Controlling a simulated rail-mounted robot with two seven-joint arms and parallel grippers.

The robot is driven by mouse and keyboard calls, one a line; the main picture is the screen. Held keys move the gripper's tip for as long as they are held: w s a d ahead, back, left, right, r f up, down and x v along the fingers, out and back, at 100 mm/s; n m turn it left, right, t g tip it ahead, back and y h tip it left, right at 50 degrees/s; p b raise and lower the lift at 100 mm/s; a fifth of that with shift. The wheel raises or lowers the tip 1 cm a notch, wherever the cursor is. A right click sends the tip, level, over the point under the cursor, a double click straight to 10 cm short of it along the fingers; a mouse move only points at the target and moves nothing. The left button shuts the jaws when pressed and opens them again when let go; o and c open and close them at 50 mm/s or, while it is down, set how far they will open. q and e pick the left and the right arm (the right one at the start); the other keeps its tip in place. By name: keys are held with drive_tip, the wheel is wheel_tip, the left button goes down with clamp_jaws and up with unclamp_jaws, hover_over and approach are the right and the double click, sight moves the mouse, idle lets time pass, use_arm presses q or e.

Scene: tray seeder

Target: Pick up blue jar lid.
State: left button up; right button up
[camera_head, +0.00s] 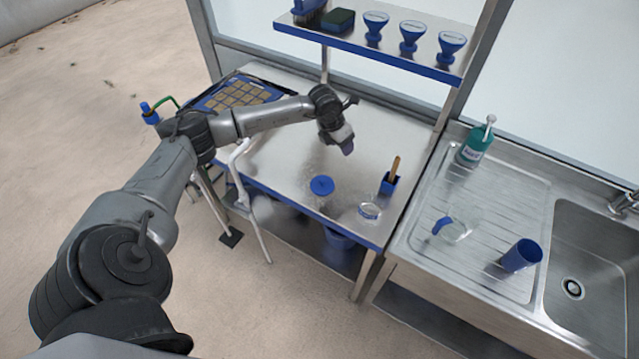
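The blue jar lid (321,185) is a round blue disc with a small raised middle, near the front of the steel table (290,150). Something clear seems to be under or beside it, but I cannot tell whether the lid rests on a jar. My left gripper (347,150) points down over the table, behind and to the right of the lid and apart from it. Its fingertips are small and dark, so their opening is unclear. No object shows clearly in it. My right gripper is not in view.
A clear round dish (369,210) and a blue holder (388,184) with a wooden handle stand right of the lid. A seed tray (238,97) lies at the back left. A shelf (375,54) overhangs the back. The sink unit (480,200) is at right.

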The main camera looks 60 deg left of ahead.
use_arm(q)
drive_tip(key=s+g, duration=0.3)
drive_tip(key=s, duration=0.1)
hover_over(323, 180)
drive_tip(key=shift+n+g+y, duration=0.3)
drive_tip(key=shift+n+y, duration=0.1)
drive_tip(key=f, duration=0.9)
drive_tip(key=shift+w, duration=0.2)
drive_tip(key=shift+s+f, duration=0.15)
drive_tip(key=shift+f, duration=1)
drive_tip(key=shift+s+f, duration=0.1)
drive_tip(key=shift+f, duration=1.55)
clamp_jaws()
